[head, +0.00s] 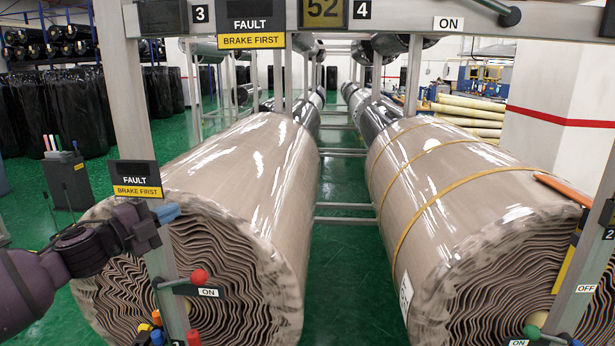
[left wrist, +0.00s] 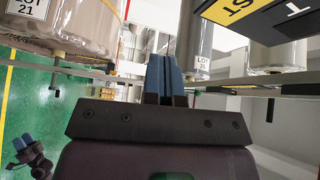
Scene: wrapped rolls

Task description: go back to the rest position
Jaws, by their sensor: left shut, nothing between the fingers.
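My left gripper (head: 166,213) comes in from the left, in front of the left post (head: 165,262) of the metal rack. Its blue fingers (left wrist: 160,76) are closed together with nothing between them in the left wrist view. It is close to a small FAULT / BRAKE FIRST sign (head: 137,180), just above it; I cannot tell whether they touch. In the left wrist view, another gripper with blue fingertips, my right one (left wrist: 22,143), shows small at the lower left above the green floor. Its opening is too small to tell. The right arm is outside the head view.
Two large wrapped rolls (head: 240,170) (head: 460,190) lie on the rack. A lever with a red knob (head: 199,276) sits on the left post, below my left gripper. An orange bar (head: 563,190) is at the right post. Green floor (head: 345,235) shows between the rolls.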

